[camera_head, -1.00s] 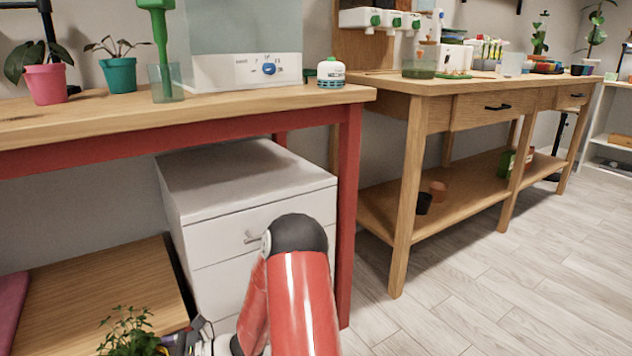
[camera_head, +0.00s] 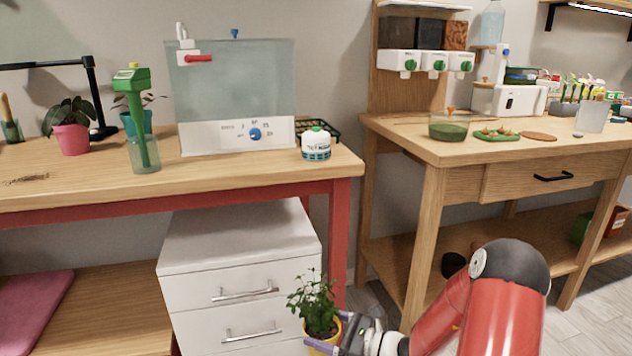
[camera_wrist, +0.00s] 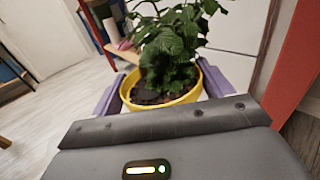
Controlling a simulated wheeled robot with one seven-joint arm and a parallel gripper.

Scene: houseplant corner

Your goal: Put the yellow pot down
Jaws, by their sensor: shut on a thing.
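The yellow pot (camera_head: 318,346) holds a bushy green plant (camera_head: 316,303) and dark soil. It is low in the head view, in front of the white drawer unit. My gripper (camera_head: 328,344) is shut on the pot, with its purple fingers on either side. In the wrist view the yellow pot (camera_wrist: 188,99) sits upright between the two fingers (camera_wrist: 160,92), leaves above its rim. The pot's bottom is cut off in the head view and hidden in the wrist view.
A wooden bench (camera_head: 235,178) with a red frame carries a clear tank (camera_head: 235,85), a white bottle (camera_head: 316,144), a pink pot (camera_head: 72,139) and a green tool (camera_head: 140,120). Its front left has free room. The white drawer unit (camera_head: 237,250) stands below. A second wooden bench (camera_head: 465,150) stands right.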

